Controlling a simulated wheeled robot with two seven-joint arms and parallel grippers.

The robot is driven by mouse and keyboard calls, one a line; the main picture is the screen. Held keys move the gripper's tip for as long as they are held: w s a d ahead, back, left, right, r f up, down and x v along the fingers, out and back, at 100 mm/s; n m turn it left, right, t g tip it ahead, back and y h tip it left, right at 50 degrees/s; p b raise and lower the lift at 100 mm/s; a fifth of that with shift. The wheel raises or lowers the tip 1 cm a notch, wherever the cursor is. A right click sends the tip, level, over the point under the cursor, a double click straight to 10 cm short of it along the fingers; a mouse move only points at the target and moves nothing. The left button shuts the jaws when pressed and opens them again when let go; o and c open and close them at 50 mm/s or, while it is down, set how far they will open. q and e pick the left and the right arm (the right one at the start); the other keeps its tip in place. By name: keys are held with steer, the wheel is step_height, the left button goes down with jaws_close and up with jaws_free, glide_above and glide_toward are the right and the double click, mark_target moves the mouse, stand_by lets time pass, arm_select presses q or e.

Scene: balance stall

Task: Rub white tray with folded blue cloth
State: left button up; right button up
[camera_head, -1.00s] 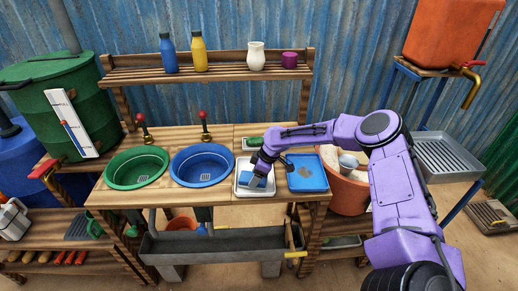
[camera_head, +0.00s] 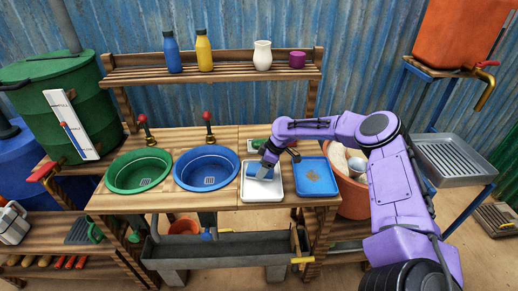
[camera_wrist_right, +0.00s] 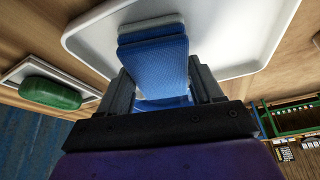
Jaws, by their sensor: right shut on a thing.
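The white tray (camera_head: 262,192) lies on the wooden counter, between the blue basin and a blue tray. My right gripper (camera_head: 266,169) reaches down over it and is shut on the folded blue cloth (camera_head: 254,171). In the right wrist view the cloth (camera_wrist_right: 155,62) sticks out from between the fingers (camera_wrist_right: 160,95) in layers, over the white tray (camera_wrist_right: 215,35). I cannot tell for certain whether the cloth touches the tray surface. My left gripper is not in view.
A blue tray (camera_head: 315,179) with a brownish patch lies right of the white tray. The blue basin (camera_head: 207,168) and green basin (camera_head: 138,172) are to the left. A green soap (camera_wrist_right: 50,93) on a dish is behind. Bottles (camera_head: 170,53) stand on the shelf above.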

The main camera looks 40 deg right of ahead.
steer(key=shift+w+a+r+p, duration=0.1)
steer(key=shift+w+r+p, duration=0.3)
steer(key=shift+r, duration=0.15)
steer(key=shift+w+a+r+p, duration=0.1)
steer(key=shift+w+r+p, duration=0.2)
steer(key=shift+r, duration=0.2)
steer(key=p+v, duration=0.2)
steer(key=v, duration=0.1)
steer(key=shift+s+a, duration=0.1)
steer(key=shift+s, duration=0.15)
steer(key=shift+w+r+p, duration=0.25)
steer(key=shift+r+p, duration=1)
steer(key=shift+r, duration=0.05)
steer(key=shift+s+a+r, duration=0.1)
steer(key=shift+r, duration=0.3)
steer(key=shift+f, duration=0.1)
